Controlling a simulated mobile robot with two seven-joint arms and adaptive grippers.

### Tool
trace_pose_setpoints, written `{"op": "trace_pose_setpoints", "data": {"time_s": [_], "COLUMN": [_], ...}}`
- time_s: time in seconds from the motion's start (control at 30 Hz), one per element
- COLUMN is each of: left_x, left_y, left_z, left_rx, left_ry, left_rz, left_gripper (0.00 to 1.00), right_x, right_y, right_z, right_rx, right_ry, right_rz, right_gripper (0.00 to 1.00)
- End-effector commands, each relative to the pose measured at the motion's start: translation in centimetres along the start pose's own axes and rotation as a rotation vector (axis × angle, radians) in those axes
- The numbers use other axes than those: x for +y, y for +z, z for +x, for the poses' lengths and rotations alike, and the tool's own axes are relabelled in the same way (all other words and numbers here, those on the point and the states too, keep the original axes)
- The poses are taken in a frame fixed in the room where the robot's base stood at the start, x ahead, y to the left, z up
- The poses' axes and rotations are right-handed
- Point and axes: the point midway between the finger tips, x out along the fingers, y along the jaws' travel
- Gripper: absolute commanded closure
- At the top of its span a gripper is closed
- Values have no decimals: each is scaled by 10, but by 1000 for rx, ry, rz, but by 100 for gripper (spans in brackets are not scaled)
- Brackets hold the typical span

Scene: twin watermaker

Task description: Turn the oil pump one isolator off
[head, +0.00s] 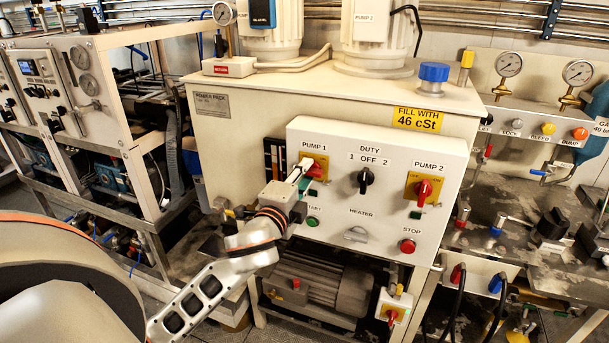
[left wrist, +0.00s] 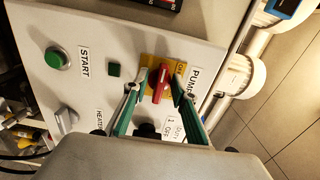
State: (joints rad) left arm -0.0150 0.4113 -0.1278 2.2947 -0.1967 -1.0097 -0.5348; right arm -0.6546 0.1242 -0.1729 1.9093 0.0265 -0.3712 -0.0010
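The pump 1 isolator, a red handle on a yellow plate, is at the upper left of the white control panel (head: 378,200); in the head view my left gripper partly hides its plate (head: 317,160). In the left wrist view the red handle (left wrist: 160,83) shows clearly, roughly parallel to the PUMP label. My left gripper (head: 306,171) is at the isolator. In the left wrist view its two green-padded fingers (left wrist: 160,94) are apart, one on each side of the handle, with visible gaps. Contact is not visible. My right gripper is in neither view.
The pump 2 isolator (head: 424,192) is at the panel's right. The black duty selector (head: 365,180) sits between them. Below are a green start button (head: 313,221), a grey heater switch (head: 356,234) and a red stop button (head: 407,246). Gauges (head: 508,64) stand at right.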

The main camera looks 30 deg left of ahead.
Motion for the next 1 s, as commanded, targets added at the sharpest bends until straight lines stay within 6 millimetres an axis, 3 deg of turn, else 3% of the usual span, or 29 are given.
{"op": "trace_pose_setpoints", "data": {"time_s": [0.27,0.7,1.0], "left_x": [0,1,0], "left_y": [0,0,0], "left_z": [-4,-66,-75], "left_rx": [0,1,-1], "left_ry": [-1,1,-1], "left_rz": [1,0,0], "left_gripper": [74,74,74], "right_x": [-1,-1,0], "right_y": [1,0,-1], "right_z": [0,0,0], "right_rx": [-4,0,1], "right_ry": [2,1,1], "right_rz": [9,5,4], "right_gripper": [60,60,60]}}
